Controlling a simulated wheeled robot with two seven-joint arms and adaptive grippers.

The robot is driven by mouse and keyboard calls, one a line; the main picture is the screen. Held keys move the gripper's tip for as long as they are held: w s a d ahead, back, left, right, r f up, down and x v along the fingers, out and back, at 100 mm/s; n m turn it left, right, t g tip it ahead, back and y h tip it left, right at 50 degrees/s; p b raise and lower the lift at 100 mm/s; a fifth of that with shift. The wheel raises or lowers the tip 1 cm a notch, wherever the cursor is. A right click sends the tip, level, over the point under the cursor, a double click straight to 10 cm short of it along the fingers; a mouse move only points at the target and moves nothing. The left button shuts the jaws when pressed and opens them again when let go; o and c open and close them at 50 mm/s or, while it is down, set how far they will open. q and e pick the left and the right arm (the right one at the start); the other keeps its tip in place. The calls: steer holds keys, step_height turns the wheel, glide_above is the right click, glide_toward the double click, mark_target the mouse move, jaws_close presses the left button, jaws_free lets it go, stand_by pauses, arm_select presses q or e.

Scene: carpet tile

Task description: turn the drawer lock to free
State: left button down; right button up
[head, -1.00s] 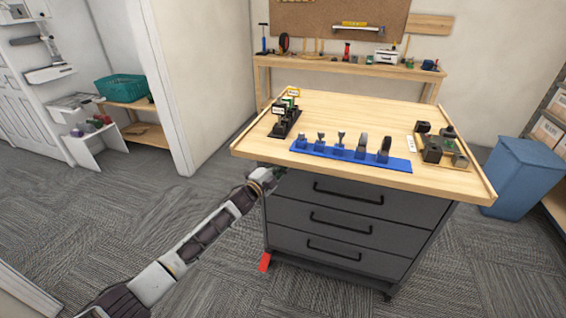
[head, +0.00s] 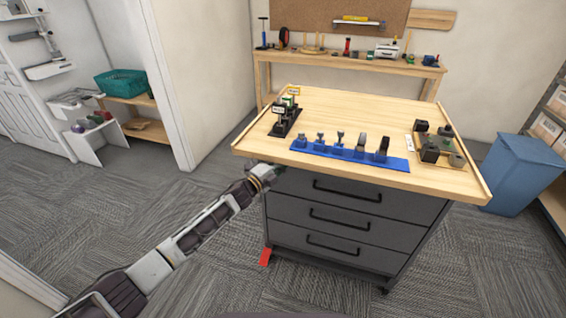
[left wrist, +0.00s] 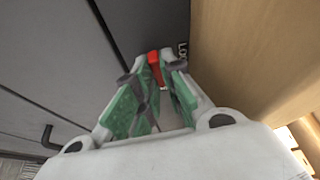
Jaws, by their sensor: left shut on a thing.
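The drawer cabinet (head: 328,240) is dark grey, with three black-handled drawers under a wooden top. My left gripper (head: 277,172) is at its upper left front corner, just below the worktop edge; its fingers are hard to make out there. In the left wrist view, my left gripper (left wrist: 162,72) has green-padded fingers shut on a small red lock lever (left wrist: 154,58) on the grey cabinet face. White lettering starting "LO" (left wrist: 183,50) is beside it, partly cut off by a finger. The fingers hide much of the lock. My right gripper is out of view.
The worktop (head: 350,110) overhangs the drawers close above my gripper. On it are a blue rack (head: 350,155), a black holder (head: 285,122) and a wooden tray (head: 445,158). Carpet (head: 215,265) is free in front.

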arm_select(q)
steer(key=shift+f, duration=0.1)
steer(key=c, duration=1.5)
jaws_free()
steer(key=shift+d, duration=0.1)
steer(key=shift+v, duration=6)
